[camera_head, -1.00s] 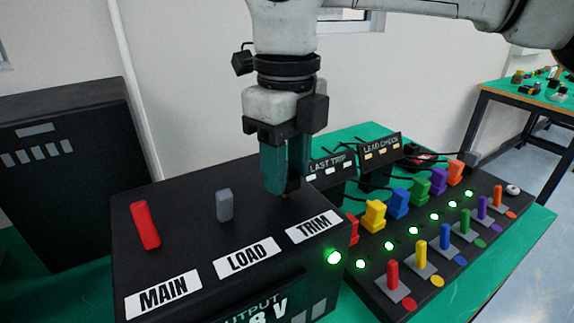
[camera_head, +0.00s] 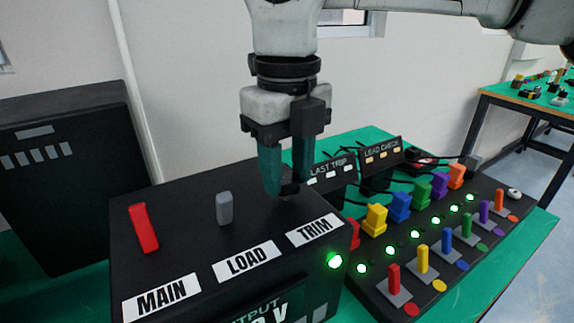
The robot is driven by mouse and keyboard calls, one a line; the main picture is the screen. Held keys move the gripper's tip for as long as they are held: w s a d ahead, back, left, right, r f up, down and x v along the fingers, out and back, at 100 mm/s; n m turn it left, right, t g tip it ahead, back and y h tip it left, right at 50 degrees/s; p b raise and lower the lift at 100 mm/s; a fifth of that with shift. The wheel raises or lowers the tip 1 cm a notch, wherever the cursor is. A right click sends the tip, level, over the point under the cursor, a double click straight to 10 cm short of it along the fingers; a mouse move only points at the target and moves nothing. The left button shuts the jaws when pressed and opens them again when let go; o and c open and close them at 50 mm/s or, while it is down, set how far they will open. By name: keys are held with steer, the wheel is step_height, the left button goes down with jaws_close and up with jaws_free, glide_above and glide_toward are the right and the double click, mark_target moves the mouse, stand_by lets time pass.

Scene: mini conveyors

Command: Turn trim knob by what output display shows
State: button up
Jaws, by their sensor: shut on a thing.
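The black control box (camera_head: 180,205) stands in front of me with a red lever (camera_head: 143,228), a grey knob (camera_head: 224,208) and labels MAIN, LOAD and TRIM (camera_head: 315,230). My gripper (camera_head: 287,190) points down behind the TRIM label, its teal fingers shut on the trim knob, which they mostly hide. The knob's pointing direction cannot be told. The output display (camera_head: 268,310) is on the box's front at the bottom edge of the view. Only the tops of its characters and a V show, so its reading cannot be told.
LAST TRIP (camera_head: 330,175) and LOAD CHECK (camera_head: 381,156) signs stand behind. A dark cabinet (camera_head: 70,180) is at left.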

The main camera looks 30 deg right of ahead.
mark_target(287, 178)
steer(key=o, duration=1.1)
step_height(287, 178, up, 11)
steer(key=shift+f+p, duration=0.1)
steer(key=shift+p, duration=0.75)
